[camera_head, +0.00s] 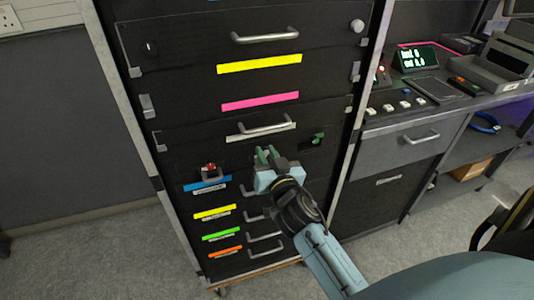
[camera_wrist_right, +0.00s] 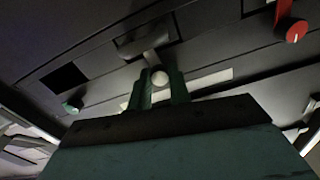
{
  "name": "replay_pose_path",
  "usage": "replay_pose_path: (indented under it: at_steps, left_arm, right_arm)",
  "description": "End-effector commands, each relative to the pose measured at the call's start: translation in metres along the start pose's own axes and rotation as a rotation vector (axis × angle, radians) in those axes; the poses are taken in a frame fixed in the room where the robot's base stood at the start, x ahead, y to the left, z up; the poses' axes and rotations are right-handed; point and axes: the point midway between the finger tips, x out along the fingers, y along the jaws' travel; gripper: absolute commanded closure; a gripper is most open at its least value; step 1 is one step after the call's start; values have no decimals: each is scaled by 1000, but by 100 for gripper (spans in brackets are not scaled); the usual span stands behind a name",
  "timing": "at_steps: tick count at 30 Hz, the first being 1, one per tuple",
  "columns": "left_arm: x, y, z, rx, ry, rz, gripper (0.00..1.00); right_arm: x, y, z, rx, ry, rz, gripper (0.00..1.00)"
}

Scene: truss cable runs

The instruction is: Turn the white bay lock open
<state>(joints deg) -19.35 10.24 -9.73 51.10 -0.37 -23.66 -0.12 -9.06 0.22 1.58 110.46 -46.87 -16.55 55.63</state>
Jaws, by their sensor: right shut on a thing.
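The white-labelled bay is a black drawer front with a bar handle (camera_head: 264,129) above a white strip (camera_head: 250,134). My right gripper (camera_head: 266,157) is just below that strip, its green fingers upright. In the wrist view its fingers (camera_wrist_right: 159,92) are shut on a pale round-ended piece (camera_wrist_right: 160,77), which looks like a small lever or knob. A grey bracket (camera_wrist_right: 148,42) is beside it. In the head view my gripper hides this piece, so I cannot tell how far it is turned. My left gripper is out of view.
A green fitting (camera_head: 317,138) is on a dark plate to the right of the strip. A red knob (camera_head: 209,167) is above the blue label (camera_head: 205,184). More labelled drawers are below. A counter (camera_head: 440,105) with instruments is at the right.

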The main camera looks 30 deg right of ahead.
Motion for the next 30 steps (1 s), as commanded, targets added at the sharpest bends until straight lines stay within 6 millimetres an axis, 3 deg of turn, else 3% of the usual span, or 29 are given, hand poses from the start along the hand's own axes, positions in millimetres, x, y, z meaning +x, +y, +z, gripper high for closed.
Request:
replay_pose_path:
  at_steps: [3,20,30]
  left_arm:
    - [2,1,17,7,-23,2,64]
    - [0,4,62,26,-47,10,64]
    - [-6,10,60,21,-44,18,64]
  right_arm:
    - [0,0,0,-81,-2,1,100]
    - [0,-1,0,-602,-2,0,100]
    - [0,-1,0,-926,-2,0,100]
